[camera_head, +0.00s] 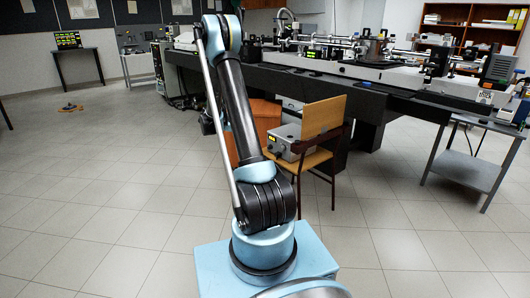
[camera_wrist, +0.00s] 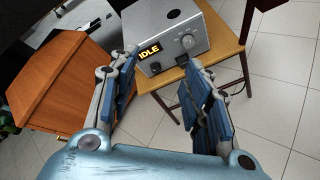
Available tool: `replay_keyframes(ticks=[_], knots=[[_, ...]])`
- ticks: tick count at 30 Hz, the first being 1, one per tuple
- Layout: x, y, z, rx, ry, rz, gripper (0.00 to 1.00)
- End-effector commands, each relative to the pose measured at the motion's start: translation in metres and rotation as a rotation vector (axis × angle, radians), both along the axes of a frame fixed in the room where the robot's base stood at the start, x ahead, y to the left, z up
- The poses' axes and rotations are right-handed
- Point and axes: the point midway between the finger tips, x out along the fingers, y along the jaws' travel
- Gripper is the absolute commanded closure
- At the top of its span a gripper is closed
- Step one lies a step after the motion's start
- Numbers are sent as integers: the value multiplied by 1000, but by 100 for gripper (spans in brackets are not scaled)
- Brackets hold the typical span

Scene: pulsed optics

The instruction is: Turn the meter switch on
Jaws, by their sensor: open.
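The meter, a grey metal box (camera_wrist: 175,22), sits on the seat of a wooden chair (camera_wrist: 232,60). Its front panel shows a lit amber "IDLE" display (camera_wrist: 149,51), a round knob (camera_wrist: 188,41) and a small dark part (camera_wrist: 182,59) at the lower edge, which may be the switch; its position is unclear. In the head view the meter (camera_head: 285,142) stands on the chair beyond my arm. My gripper (camera_wrist: 159,56) is open and empty, its blue-padded fingers apart and pointing towards the meter's front. No contact is clear. The head view does not clearly show the gripper.
A wooden cabinet (camera_wrist: 62,75) stands left of the chair in the wrist view. A long dark optics bench (camera_head: 330,84) runs behind the chair. A small metal table (camera_head: 465,170) is at the right. Tiled floor is open at the left.

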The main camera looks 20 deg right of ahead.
Motion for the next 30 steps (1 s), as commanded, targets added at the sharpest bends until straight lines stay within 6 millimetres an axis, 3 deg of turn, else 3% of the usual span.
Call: replay_keyframes(ticks=[6, 15, 24, 30], knots=[[34, -1, -49, -134, 71, 45, 55], [61, 0, -120, -320, 174, 93, 55], [67, 4, -190, -493, 274, 122, 55], [64, 6, -215, -558, 312, 128, 55]])
